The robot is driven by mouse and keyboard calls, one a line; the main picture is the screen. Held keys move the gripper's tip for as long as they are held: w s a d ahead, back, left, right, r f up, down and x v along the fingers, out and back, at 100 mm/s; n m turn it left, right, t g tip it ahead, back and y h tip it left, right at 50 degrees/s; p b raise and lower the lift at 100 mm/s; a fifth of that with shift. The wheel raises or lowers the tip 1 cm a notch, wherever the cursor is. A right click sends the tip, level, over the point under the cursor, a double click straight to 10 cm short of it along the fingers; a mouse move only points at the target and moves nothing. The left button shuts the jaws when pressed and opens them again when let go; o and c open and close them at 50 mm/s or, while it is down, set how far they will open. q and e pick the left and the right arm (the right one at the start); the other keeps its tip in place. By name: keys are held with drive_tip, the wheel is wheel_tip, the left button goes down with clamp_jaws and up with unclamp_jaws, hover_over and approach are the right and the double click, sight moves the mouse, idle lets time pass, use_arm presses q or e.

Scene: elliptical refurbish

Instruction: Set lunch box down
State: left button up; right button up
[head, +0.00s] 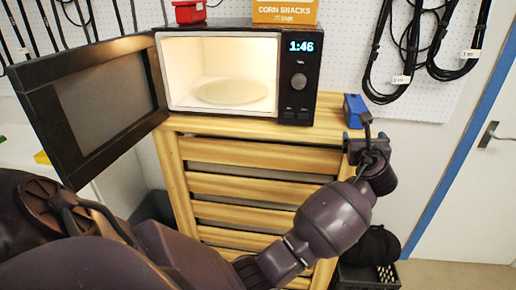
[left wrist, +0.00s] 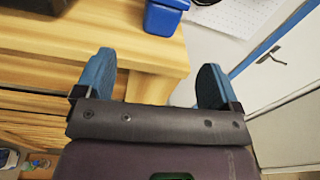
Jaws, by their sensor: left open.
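A small blue box (head: 355,110), which I take to be the lunch box, rests on the right end of the wooden stand's top, beside the microwave. It also shows at the top of the left wrist view (left wrist: 164,16). My left gripper (head: 358,132) is just in front of it at the stand's right front corner. In the left wrist view, its two blue fingers (left wrist: 156,66) are spread wide with nothing between them. The box lies beyond the fingertips, apart from them. My right gripper is out of view.
The lit microwave (head: 225,92) is open, with an empty turntable inside. Its dark door (head: 90,105) swings out left. A red container (head: 189,12) and a corn snacks box (head: 285,11) sit on top. A dark crate (head: 368,278) stands on the floor right of the wooden stand (head: 250,152).

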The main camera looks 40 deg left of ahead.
use_arm(q)
drive_tip(key=s+a+f+n+g+h, duration=0.1)
drive_tip(key=s+a+f+n+h, duration=0.3)
drive_tip(key=s+f, duration=0.6)
drive_tip(key=s+f+n+g+h, duration=0.15)
drive_tip(key=s+f+n, duration=0.45)
drive_tip(key=f, duration=0.8)
drive_tip(key=s+f+n+h, duration=0.1)
drive_tip(key=s+f+n, duration=0.2)
drive_tip(key=s+n, duration=0.3)
drive_tip(key=s+a+f+n+h, duration=0.1)
drive_tip(key=s+f+n, duration=0.2)
drive_tip(key=s, duration=0.7)
drive_tip(key=s+f+n+g+h, duration=0.1)
drive_tip(key=s+f+n, duration=0.2)
drive_tip(key=s+n, duration=0.5)
drive_tip(key=shift+s+a+f+n+h, duration=0.2)
drive_tip(key=shift+s+f+n+h, duration=0.05)
drive_tip(key=shift+f+n+h, duration=0.1)
